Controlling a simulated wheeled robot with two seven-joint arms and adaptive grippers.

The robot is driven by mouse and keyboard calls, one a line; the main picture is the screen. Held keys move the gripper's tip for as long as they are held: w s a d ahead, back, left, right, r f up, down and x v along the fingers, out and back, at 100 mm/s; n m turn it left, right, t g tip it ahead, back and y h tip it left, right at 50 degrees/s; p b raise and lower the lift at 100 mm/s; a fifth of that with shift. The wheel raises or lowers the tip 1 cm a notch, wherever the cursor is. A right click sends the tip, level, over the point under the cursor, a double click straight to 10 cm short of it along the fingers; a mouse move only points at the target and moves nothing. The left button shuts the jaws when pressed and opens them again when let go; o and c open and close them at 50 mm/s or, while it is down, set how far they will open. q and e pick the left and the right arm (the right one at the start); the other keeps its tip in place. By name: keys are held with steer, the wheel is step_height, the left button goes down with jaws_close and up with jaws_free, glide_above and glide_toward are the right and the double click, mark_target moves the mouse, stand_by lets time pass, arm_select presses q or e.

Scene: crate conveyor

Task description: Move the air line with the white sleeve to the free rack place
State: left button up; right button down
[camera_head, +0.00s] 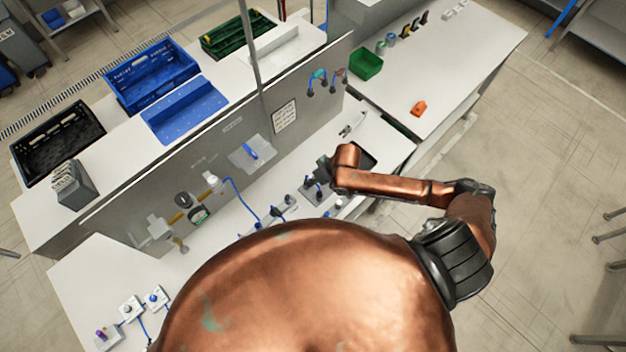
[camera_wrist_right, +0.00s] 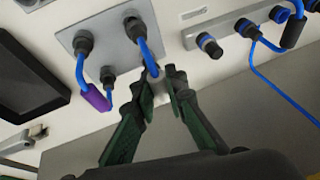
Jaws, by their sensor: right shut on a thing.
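My right gripper (camera_wrist_right: 158,84) is shut on the blue air line with the white sleeve (camera_wrist_right: 157,88). Only a little of the pale sleeve shows between the green-padded fingers. This line still runs up to a black fitting on the grey plate (camera_wrist_right: 107,25). In the head view the right gripper (camera_head: 321,170) is over the plate (camera_head: 318,194), partly covered by my arm. Several blue loops hang on the upright panel (camera_head: 318,88), one with a teal sleeve and one with an orange-brown sleeve. I cannot tell which rack place is free. My left gripper is not in view.
Beside the held line, another line with a purple sleeve (camera_wrist_right: 96,97) joins the same plate. A manifold (camera_wrist_right: 228,30) with blue-ringed ports and a black-sleeved line is at right. A dark tray (camera_wrist_right: 25,85) lies at left. Pliers (camera_head: 352,124) lie near the panel.

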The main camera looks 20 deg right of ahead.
steer(key=shift+f+p, duration=0.35)
steer(key=shift+f, duration=0.5)
stand_by(0.7)
steer(key=c, duration=1.9)
jaws_free()
steer(key=shift+o, duration=0.5)
steer(key=o, duration=0.5)
